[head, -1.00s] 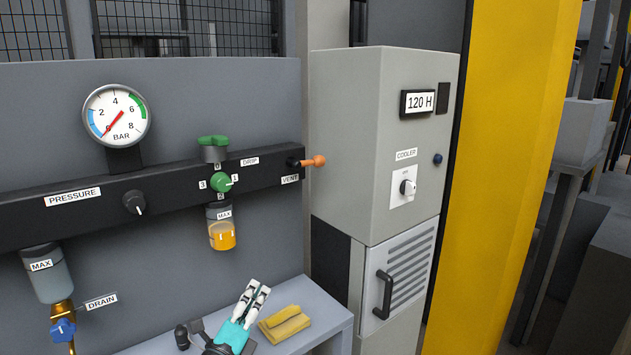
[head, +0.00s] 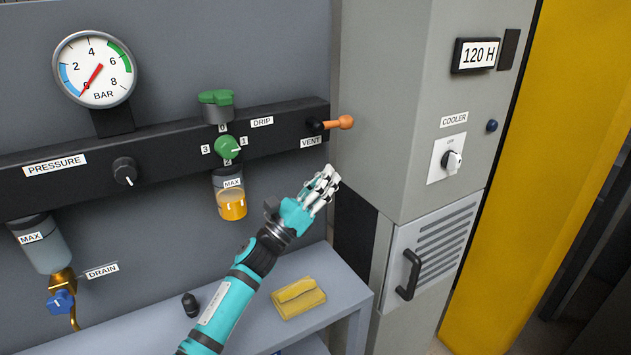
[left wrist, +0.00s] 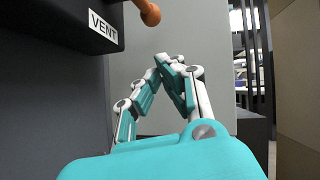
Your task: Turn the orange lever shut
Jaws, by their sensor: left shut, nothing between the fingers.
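The orange lever (head: 338,122) sticks out to the right from the end of the black bar, above the VENT label, in the head view. In the left wrist view the lever's knob (left wrist: 149,13) shows at the top, beside the VENT label. My left gripper (head: 331,176) is shut and empty. It is below the lever and apart from it, in front of the grey wall and cabinet edge. In the left wrist view its fingertips (left wrist: 168,62) meet with nothing between them. My right gripper is in neither view.
The grey cooler cabinet (head: 385,100) stands close to the right of the lever. The black bar (head: 75,175) carries a gauge (head: 94,69), a green knob (head: 228,147) and an oil cup (head: 231,196). A folded yellow cloth (head: 299,298) lies on the bench (head: 341,292) below.

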